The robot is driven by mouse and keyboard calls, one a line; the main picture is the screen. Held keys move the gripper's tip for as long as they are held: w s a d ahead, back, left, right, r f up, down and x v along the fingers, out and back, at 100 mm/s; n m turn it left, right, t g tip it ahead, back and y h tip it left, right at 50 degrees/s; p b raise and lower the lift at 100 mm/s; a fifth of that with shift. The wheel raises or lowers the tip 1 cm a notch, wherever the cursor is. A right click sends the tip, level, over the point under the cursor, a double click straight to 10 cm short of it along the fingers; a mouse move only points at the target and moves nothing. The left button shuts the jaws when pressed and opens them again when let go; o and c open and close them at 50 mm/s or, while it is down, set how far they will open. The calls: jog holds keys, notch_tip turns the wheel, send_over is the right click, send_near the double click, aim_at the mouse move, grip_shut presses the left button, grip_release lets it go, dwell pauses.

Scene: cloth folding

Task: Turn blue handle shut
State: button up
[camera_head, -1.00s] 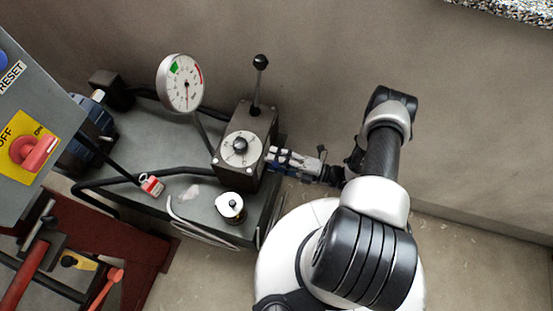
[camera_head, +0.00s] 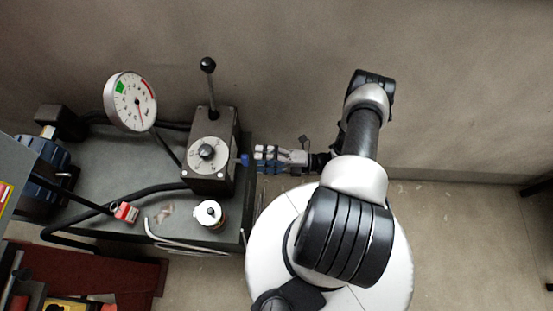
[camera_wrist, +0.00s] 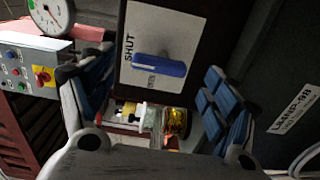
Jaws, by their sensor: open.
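The blue handle (camera_wrist: 160,66) sits on a white plate (camera_wrist: 185,30) in the wrist view. It lies nearly level across the plate, with "SHUT" printed at its upper left and a partly hidden label below it. In the head view the handle (camera_head: 244,159) sticks out of the right side of the grey valve box (camera_head: 228,150). My gripper (camera_head: 259,158) is just right of the handle, with a small gap between them. In the wrist view my gripper (camera_wrist: 155,78) is open, its blue-padded fingers wide apart on either side of the handle and not touching it.
A lever (camera_head: 208,80) rises from the box and a gauge (camera_head: 130,100) stands to its left. A white-and-black canister (camera_head: 209,213) and a red tag (camera_head: 125,211) are on the bench (camera_head: 85,165). The floor at right (camera_head: 460,235) is clear.

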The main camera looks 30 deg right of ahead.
jog(key=v, duration=0.6)
jog(key=shift+s+d, duration=0.15)
jog(key=shift+s, duration=0.05)
jog(key=w+a+r+n+g+h, duration=0.2)
jog(key=r+n+g, duration=0.4)
jog(key=r+n, duration=0.55)
jog(key=w+a+r+n+g+h, duration=0.1)
jog(key=r+n+g+h, duration=0.1)
jog(key=r+n+g, duration=0.7)
jog(key=s+a+r+n+t+h, duration=0.3)
jog(key=s+r+n+t+h, duration=0.1)
jog(key=r+n, duration=0.7)
jog(key=s+a+r+n+t+h, duration=0.4)
jog(key=s+r+n+t+h, duration=0.1)
jog(key=r+n, duration=0.7)
jog(key=s+h, duration=0.1)
jog(key=s, duration=0.1)
jog(key=shift+s+h, duration=0.3)
jog(key=shift+s, duration=0.1)
jog(key=shift+r, duration=0.1)
jog(key=shift+c, duration=0.4)
